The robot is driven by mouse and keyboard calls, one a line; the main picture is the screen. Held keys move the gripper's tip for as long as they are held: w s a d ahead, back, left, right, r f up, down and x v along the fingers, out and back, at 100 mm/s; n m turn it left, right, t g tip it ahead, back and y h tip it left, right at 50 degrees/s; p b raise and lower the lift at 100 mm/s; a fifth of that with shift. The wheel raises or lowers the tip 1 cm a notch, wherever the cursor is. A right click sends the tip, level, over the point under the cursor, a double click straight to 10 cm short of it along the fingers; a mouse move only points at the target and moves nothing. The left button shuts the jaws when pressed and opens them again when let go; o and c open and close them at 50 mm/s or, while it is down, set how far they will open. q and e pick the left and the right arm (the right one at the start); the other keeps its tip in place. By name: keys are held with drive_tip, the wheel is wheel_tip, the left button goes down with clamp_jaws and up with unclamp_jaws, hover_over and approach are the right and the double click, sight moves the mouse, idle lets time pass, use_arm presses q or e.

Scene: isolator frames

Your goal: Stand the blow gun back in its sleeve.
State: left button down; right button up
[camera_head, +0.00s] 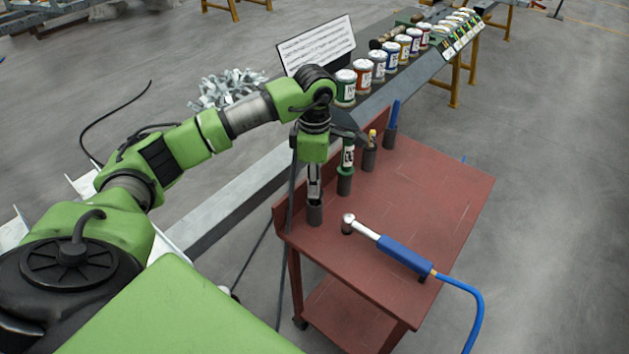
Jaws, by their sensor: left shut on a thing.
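My left gripper (314,182) points straight down over the near left corner of the red cart and is shut on a slim tool, which I take to be the blow gun. The gripper mostly hides it. Directly below is a dark grey sleeve (315,214), the nearest in a row along the cart's left edge. The fingers reach down to its mouth; how far the tool sits inside cannot be told. A thin dark hose (288,222) hangs beside the gripper, past the cart's edge. My right gripper is not in view.
Other sleeves hold a green-and-white item (348,153), a yellow-tipped item (372,136) and a blue item (393,113). A blue-handled tool (404,255) with a blue hose lies on the red cart (445,195). Paint cans (345,87) line the bench behind.

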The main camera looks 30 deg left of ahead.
use_arm(q)
drive_tip(key=shift+f+b, duration=0.95)
drive_tip(key=shift+f, duration=0.45)
drive_tip(key=c, duration=1.8)
unclamp_jaws()
drive_tip(key=shift+r, duration=0.1)
wheel_tip(320, 180, up, 12)
drive_tip(key=shift+f, duration=0.1)
